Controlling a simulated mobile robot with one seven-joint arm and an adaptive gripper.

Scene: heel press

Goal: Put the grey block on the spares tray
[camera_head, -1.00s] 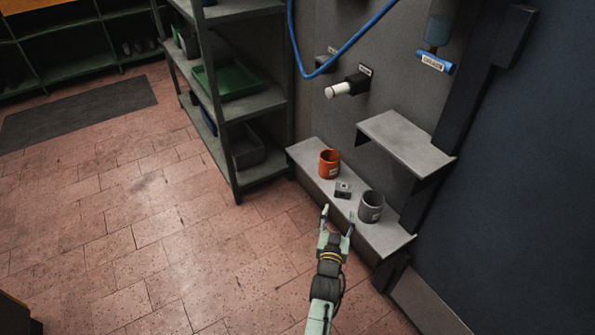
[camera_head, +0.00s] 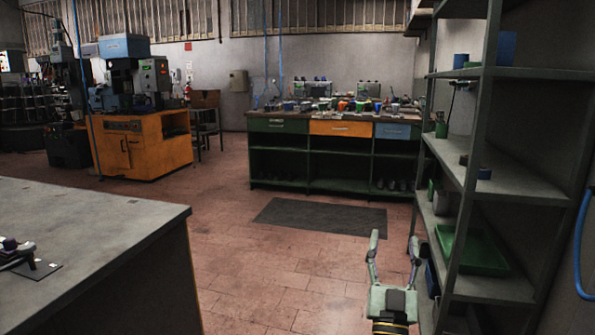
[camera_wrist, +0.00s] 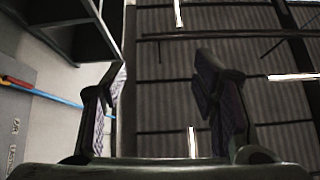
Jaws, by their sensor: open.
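My gripper (camera_head: 395,242) stands at the bottom right of centre in the head view, fingers pointing up and apart, with nothing between them. In the wrist view the two fingers (camera_wrist: 160,85) are also spread and empty. A green tray (camera_head: 470,252) lies on a low board of the shelf rack, to the right of my gripper; I cannot tell whether it is the spares tray. I cannot make out the grey block in either present view.
The metal shelf rack (camera_head: 510,185) rises close on my right. A grey-topped table (camera_head: 90,225) is at the left. A workbench (camera_head: 335,127) with drawers stands at the back behind a dark mat (camera_head: 320,216). Open tiled floor (camera_head: 270,265) lies between.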

